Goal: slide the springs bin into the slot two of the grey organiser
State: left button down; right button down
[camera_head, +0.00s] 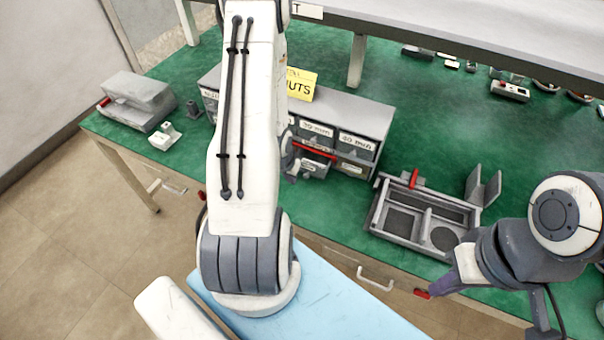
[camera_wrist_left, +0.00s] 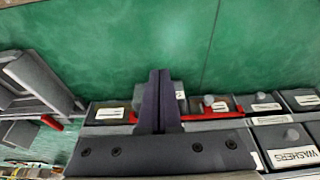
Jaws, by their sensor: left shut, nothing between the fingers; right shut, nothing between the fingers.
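The grey organiser (camera_head: 365,117) stands on the green bench with several labelled bins in its front. My left arm hides its left part. I cannot read a springs label on any bin. A small grey bin (camera_head: 314,167) with a pale label shows low at the organiser's front, close to my left gripper (camera_head: 290,172), which is mostly hidden by my arm. In the left wrist view, the left gripper (camera_wrist_left: 160,74) is shut and empty in front of the labelled bins. My right gripper (camera_head: 432,289) is shut and empty near the bench's front edge, away from the organiser.
A red bar (camera_head: 315,150) crosses the organiser's front. A yellow NUTS sign (camera_head: 301,84) stands on top. A grey divided tray (camera_head: 412,220) sits to the right. A grey box-like device (camera_head: 138,97) stands far left. A raised shelf (camera_head: 450,40) runs behind. Some bench between is clear.

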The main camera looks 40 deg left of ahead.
pick_arm(q)
jog(key=p+x, duration=0.1)
jog(key=x, duration=0.7)
jog(key=shift+d, duration=0.15)
jog(key=w+p, duration=0.1)
jog(key=w, duration=0.1)
jog(key=shift+w+a+r+p, duration=0.15)
jog(key=shift+w+a+p, duration=0.15)
jog(key=shift+a+p, duration=0.1)
jog(key=shift+w+a, duration=0.15)
jog(key=shift+w, duration=0.5)
